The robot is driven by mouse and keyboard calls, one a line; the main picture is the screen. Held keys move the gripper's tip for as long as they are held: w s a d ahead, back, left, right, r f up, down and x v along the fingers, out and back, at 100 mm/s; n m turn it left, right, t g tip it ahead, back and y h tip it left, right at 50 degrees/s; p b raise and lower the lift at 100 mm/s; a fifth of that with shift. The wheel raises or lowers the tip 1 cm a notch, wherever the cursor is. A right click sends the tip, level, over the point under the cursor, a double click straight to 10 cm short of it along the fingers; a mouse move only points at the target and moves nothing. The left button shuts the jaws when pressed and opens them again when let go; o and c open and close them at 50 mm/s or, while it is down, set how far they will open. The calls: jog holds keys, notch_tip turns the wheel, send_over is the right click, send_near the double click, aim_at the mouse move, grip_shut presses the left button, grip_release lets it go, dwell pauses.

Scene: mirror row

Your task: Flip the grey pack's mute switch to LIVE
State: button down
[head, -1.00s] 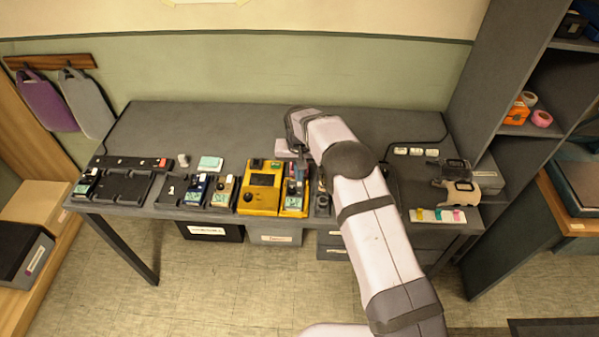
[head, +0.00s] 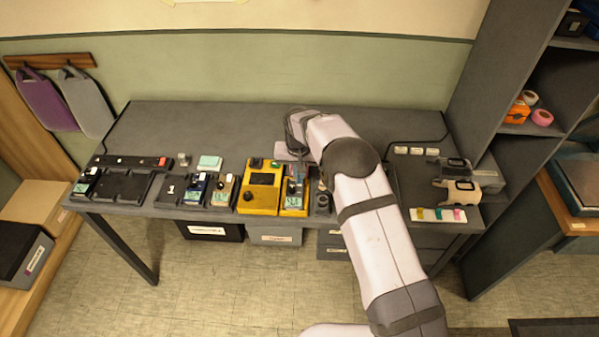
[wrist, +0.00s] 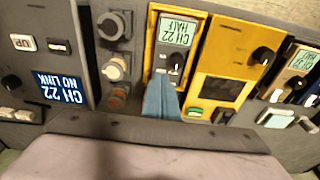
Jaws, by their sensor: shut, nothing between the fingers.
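The grey pack (wrist: 180,28) sits in a yellow holder, its pale green screen reading "CH 22 HALF" in the wrist view. It also shows in the head view (head: 297,200), in the right-hand yellow unit. A dark knob or switch part shows below the screen in the wrist view, but the mute switch's lever is not clear. My gripper (wrist: 163,82) is shut and empty, its blue fingertips at the pack's end beside that part. I cannot tell whether they touch it. A receiver screen (wrist: 60,88) in the wrist view reads "CH 22 NO LINK".
A larger yellow unit (head: 261,190) stands close on the left in the head view. Dark and tan packs (head: 222,192) stand farther left. A small knobbed box (head: 322,202) is close on the right. The back left of the desk (head: 200,125) is clear.

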jog(key=shift+s+f, duration=0.2)
jog(key=shift+s, duration=0.05)
notch_tip(320, 180, up, 5)
jog(key=p, duration=0.3)
jog(key=shift+s, duration=0.15)
jog(key=shift+r+b, duration=0.3)
jog(key=shift+b, duration=0.4)
notch_tip(320, 180, up, 9)
jog(key=b, duration=0.3)
send_over(299, 187)
jog(key=s, duration=0.1)
jog(key=shift+s+f, duration=0.1)
jog(key=shift+f, duration=0.05)
jog(key=shift+f, duration=0.1)
jog(key=w+b, duration=0.1)
jog(key=b, duration=0.2)
jog(key=shift+w, duration=0.15)
jog(key=shift+r, duration=0.25)
